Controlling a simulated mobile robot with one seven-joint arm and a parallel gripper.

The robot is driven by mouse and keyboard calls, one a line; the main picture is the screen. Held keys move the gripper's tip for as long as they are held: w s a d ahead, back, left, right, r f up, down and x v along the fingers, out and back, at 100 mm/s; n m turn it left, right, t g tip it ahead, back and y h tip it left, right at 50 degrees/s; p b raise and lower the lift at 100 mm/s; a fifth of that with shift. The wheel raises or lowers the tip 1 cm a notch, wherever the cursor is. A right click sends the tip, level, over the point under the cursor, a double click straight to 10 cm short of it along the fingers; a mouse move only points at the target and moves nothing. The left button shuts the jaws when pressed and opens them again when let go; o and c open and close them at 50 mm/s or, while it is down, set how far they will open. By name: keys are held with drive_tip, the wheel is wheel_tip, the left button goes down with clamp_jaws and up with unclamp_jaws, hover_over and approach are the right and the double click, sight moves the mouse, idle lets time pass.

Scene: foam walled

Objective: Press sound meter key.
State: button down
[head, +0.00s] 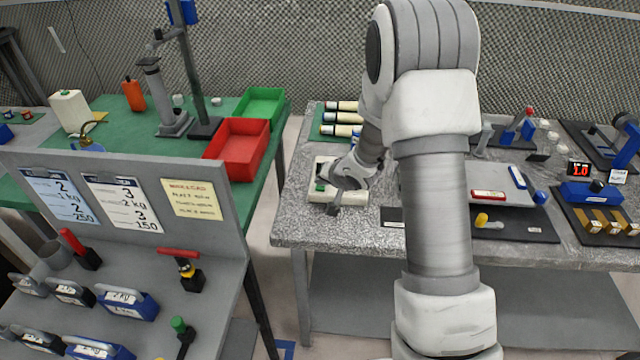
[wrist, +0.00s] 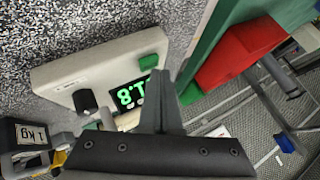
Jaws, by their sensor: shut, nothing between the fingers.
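A white box-shaped meter (head: 354,198) lies on the grey speckled table, partly hidden under my gripper. In the wrist view the meter (wrist: 75,70) shows a dark display (wrist: 128,92) with green digits that look like 1.8, a black knob (wrist: 85,101) and a green key (wrist: 148,62). No label naming it a sound meter is readable. My gripper (head: 334,209) is shut and empty, pointing down at the meter's near side. In the wrist view the closed fingers (wrist: 161,76) overlap the display's edge, just beside the green key. I cannot tell whether they touch anything.
A red bin (head: 238,150) and green bin (head: 262,103) stand on the green table to the left, across a gap. A device with red digits (head: 579,169) stands far right. A grey rack (head: 120,240) fills the near left.

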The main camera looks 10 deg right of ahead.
drive_tip(key=shift+r, duration=0.1)
wheel_tip(320, 180, up, 6)
drive_tip(key=p, duration=0.5)
drive_tip(key=shift+p, duration=0.4)
wheel_tip(320, 180, up, 10)
drive_tip(key=h, duration=0.3)
hover_over(323, 192)
drive_tip(key=s+d, duration=0.3)
drive_tip(key=s+d+r+n+h, duration=0.1)
drive_tip(key=s+r+n, duration=0.1)
drive_tip(key=s+r, duration=0.7)
drive_tip(key=s+a+r+n+g, duration=0.1)
drive_tip(key=s+a+r, duration=0.1)
drive_tip(key=s, duration=0.9)
drive_tip(key=s+a+r+n+g+y, duration=0.1)
drive_tip(key=s+a+r+n+g, duration=0.1)
drive_tip(key=s, duration=0.9)
drive_tip(key=shift+s+a+r, duration=0.2)
drive_tip(key=shift+s+r, duration=0.05)
drive_tip(key=shift+r, duration=0.35)
